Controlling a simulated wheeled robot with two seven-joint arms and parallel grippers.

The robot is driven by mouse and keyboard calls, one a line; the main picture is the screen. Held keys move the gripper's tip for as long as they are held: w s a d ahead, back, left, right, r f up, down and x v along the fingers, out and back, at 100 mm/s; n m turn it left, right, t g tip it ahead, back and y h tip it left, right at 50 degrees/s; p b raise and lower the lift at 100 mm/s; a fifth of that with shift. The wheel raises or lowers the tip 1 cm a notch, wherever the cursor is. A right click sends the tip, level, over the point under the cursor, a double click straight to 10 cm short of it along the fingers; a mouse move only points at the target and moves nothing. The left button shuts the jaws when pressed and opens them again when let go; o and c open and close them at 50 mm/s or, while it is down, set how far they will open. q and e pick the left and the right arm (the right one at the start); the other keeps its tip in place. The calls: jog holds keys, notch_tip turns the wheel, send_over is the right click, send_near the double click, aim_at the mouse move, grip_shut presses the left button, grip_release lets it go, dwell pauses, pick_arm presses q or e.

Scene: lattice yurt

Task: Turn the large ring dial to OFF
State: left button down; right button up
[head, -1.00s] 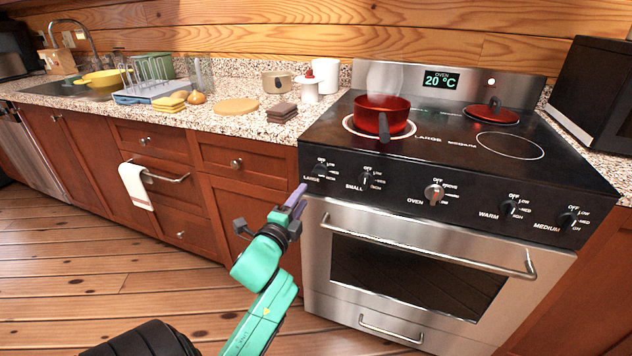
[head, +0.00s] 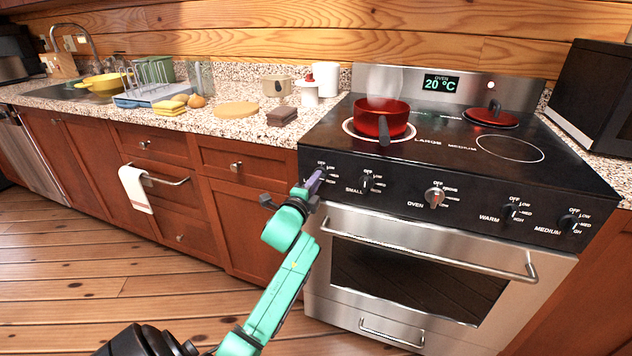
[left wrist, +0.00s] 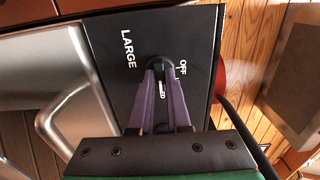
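The large ring dial (left wrist: 156,64) is a dark knob at the left end of the stove's black front panel, beside the word LARGE and an OFF mark. In the head view my left gripper (head: 317,180) is at this dial and hides most of it. In the left wrist view the two purple fingers of my left gripper (left wrist: 160,78) are apart, with their tips at the dial and a scale mark showing between them. I cannot tell whether they touch it or where it points. My right gripper is not in view.
A red pot (head: 382,118) with steam above stands on the left front ring. The small ring dial (head: 366,181) is just right of the gripper, then the oven dial (head: 434,197). The oven handle (head: 430,250) sticks out below. The counter (head: 225,122) lies left.

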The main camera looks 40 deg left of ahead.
pick_arm(q)
jog(key=shift+n, duration=0.3)
jog(key=shift+n+p, duration=5.55)
jog(key=shift+n, duration=3.15)
jog(key=c, duration=0.9)
grip_release()
